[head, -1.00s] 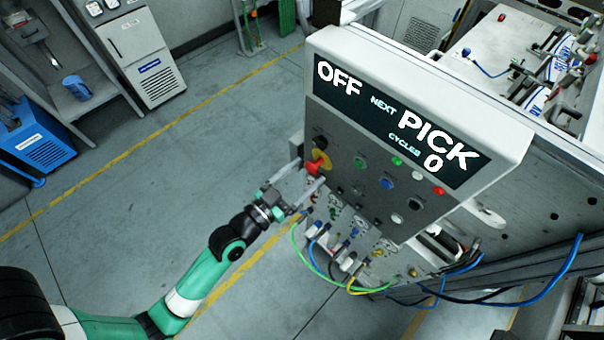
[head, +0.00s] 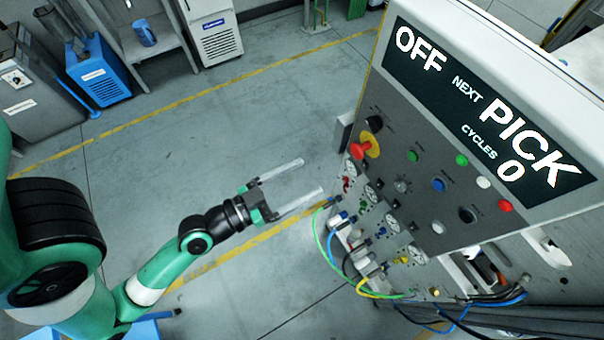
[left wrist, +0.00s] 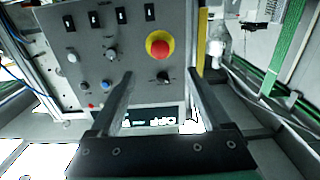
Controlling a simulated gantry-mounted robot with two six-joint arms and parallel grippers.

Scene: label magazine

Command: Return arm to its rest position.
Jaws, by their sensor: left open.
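My left arm comes in from the left in the head view. Its gripper (head: 308,177) is open and empty, its two pale fingers pointing right toward the control panel (head: 455,215) with a gap of floor between. The red emergency-stop knob (head: 361,150) on its yellow ring sits at the panel's left side, up and right of the fingertips. In the left wrist view the fingers (left wrist: 160,82) stand apart with nothing between them, and the red knob (left wrist: 158,46) shows beyond them on the panel. My right gripper is not in view.
The display (head: 480,110) reads OFF, NEXT PICK, CYCLES 0. Green, blue and yellow cables (head: 345,262) loop below the panel, close to the fingers' right. Blue and grey cabinets (head: 100,70) stand at the back left. The floor (head: 230,130) between is clear.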

